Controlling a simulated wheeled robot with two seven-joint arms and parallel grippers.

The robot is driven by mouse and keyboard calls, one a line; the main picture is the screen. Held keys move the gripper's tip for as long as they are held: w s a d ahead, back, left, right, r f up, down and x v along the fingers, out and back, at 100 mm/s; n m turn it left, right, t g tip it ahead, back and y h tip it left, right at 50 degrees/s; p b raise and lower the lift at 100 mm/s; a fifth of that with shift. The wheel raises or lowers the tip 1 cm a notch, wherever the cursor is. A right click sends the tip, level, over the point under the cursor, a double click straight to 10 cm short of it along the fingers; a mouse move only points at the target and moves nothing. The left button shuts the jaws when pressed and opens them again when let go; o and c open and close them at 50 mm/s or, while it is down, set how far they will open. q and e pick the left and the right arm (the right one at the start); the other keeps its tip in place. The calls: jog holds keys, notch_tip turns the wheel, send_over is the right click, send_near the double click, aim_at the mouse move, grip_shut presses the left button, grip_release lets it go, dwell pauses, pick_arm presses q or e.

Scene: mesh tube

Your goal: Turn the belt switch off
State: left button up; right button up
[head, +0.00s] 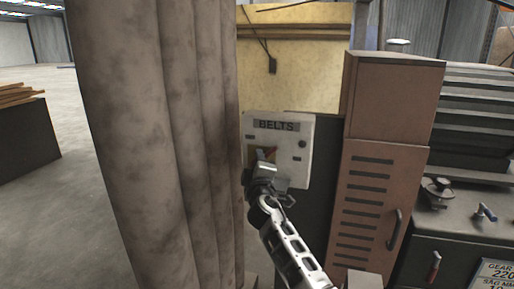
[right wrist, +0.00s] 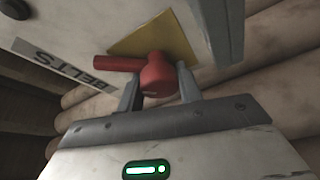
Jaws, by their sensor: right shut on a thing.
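The belt switch (right wrist: 152,72) is a red rotary knob with a bar handle on a yellow plate (right wrist: 160,36). In the right wrist view its bar points left, toward the BELTS label (right wrist: 62,66). My right gripper (head: 266,170) is at the switch on the pale control panel (head: 296,150). Its two fingers lie on either side of the red knob and are shut on it. In the head view the gripper hides most of the switch; only a bit of red and yellow shows above it. My left gripper is not in view.
Thick mottled columns (head: 150,140) stand close to the left of the panel. A brown vented cabinet (head: 375,190) with a handle stands to the right, beside dark machinery (head: 465,210). Open floor (head: 50,180) lies at the far left.

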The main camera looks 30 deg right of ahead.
jog(key=n+g+y+p, duration=0.1)
jog(key=n, duration=0.2)
jog(key=shift+n+p, duration=0.4)
jog(key=shift+f+n+g, duration=0.15)
jog(key=shift+n+g, duration=0.95)
jog(key=shift+n, duration=1.1)
jog(key=o, duration=1)
jog(key=b+v, duration=0.1)
jog(key=v, duration=1.5)
jog(key=shift+s+d, duration=0.1)
jog(key=shift+d, duration=0.05)
